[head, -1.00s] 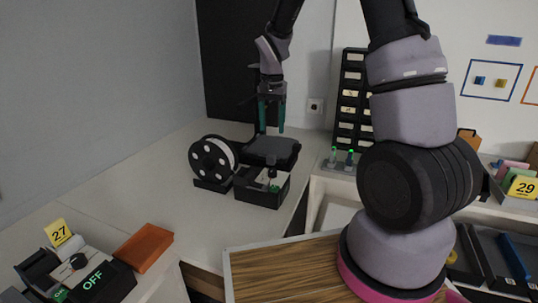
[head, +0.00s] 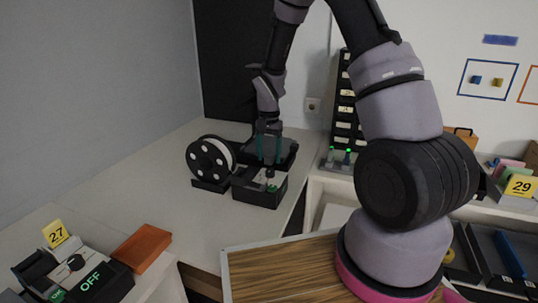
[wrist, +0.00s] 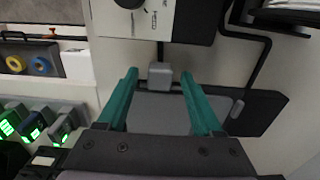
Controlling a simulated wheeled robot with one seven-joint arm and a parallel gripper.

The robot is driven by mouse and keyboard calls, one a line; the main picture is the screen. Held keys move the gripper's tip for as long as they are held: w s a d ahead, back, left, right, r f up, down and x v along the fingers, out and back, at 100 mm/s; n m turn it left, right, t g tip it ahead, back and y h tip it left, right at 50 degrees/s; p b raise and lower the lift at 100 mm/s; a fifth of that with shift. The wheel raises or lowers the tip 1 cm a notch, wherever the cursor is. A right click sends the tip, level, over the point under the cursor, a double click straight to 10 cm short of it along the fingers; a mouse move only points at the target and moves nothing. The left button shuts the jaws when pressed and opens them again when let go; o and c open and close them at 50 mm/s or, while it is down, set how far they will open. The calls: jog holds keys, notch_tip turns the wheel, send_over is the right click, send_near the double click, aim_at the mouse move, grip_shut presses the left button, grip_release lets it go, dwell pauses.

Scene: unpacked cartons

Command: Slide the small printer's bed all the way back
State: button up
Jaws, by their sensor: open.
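The small printer (head: 258,195) stands on the pale counter, with a low black front box. Its bed, a dark grey plate (head: 285,150), lies behind that box. In the wrist view the bed (wrist: 165,117) shows below a small grey block-like tab (wrist: 160,76) at its edge. My gripper (head: 268,160) points down at the bed with its two teal fingers apart. In the wrist view my gripper (wrist: 159,74) is open, with the tab between the fingertips. I cannot tell whether either finger touches it. My gripper's fingers and palm hide part of the bed.
A white filament spool (head: 212,160) stands left of the printer. A holder with green-lit tools (head: 338,162) is to the right, before a black drawer rack (head: 345,110). A dark panel (head: 245,60) rises behind. The counter to the left is clear up to an orange tray (head: 143,247).

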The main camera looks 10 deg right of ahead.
grip_shut()
dwell(1.4)
